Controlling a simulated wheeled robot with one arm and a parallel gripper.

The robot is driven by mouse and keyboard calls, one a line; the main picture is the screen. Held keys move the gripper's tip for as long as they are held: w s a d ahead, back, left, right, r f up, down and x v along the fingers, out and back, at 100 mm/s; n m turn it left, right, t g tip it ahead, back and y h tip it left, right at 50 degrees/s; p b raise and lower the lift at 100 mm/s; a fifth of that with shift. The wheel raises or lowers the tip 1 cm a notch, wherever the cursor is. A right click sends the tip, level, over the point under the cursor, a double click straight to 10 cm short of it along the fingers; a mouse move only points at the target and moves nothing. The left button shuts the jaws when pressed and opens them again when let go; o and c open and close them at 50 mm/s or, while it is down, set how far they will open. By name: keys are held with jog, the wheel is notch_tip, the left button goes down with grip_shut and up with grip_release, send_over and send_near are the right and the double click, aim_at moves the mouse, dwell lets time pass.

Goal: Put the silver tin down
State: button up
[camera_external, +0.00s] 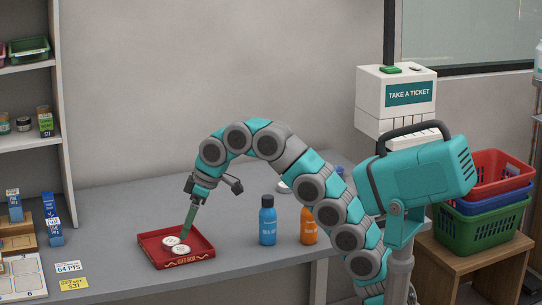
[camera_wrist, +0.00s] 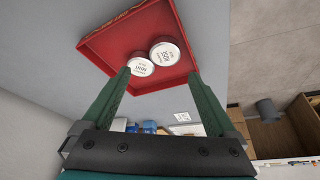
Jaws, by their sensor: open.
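Two round silver tins with white labelled lids lie in a shallow red tray marked "GIFT BOX" (camera_external: 206,254) on the grey counter. The rear tin (camera_external: 171,241) and the front tin (camera_external: 181,250) sit close together. In the wrist view one tin (camera_wrist: 165,52) is at the tray's middle and the other tin (camera_wrist: 140,65) is beside it, to the left. My gripper (camera_external: 185,237) reaches down over the tray. In the wrist view my gripper (camera_wrist: 159,74) is open, its green fingers wide apart with nothing held between them. I cannot tell which tin the task means.
A blue bottle (camera_external: 267,224) and an orange bottle (camera_external: 308,228) stand right of the tray. Price cards (camera_external: 70,268) lie to its left. Shelves (camera_external: 30,140) stand at the far left. The counter behind the tray is clear.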

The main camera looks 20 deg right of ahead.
jog(key=v, duration=0.3)
jog(key=shift+d+r, duration=0.1)
dwell(0.6)
jog(key=s+d+r+t+y+b, duration=0.1)
jog(key=s+d+b, duration=0.25)
jog(key=d, duration=0.25)
jog(key=s+d+t+y+b, duration=0.1)
jog(key=s+d+y+b, duration=0.1)
jog(key=s+d, duration=0.35)
jog(key=s+d+f+m+g+h+p, duration=0.1)
jog(key=s+d+f+m+h+p, duration=0.2)
jog(key=d, duration=0.6)
jog(key=s+d+f+m+g+h+p, duration=0.1)
jog(key=d+f+m+h, duration=0.15)
jog(key=d+f, duration=0.45)
jog(key=s+d+f+m+g+p, duration=0.2)
jog(key=s+d+f, duration=0.4)
jog(key=f, duration=0.3)
jog(key=s+d+f+m+g+h+p, duration=0.1)
jog(key=s+d+f+m+p, duration=0.1)
jog(key=s+d+f+m, duration=0.3)
jog(key=s+d+f, duration=0.1)
jog(key=d+f, duration=0.3)
jog(key=shift+d+f+g, duration=0.25)
jog(key=shift+f+g, duration=0.15)
jog(key=shift+s+h, duration=0.1)
jog(key=shift+h, duration=0.15)
dwell(1.8)
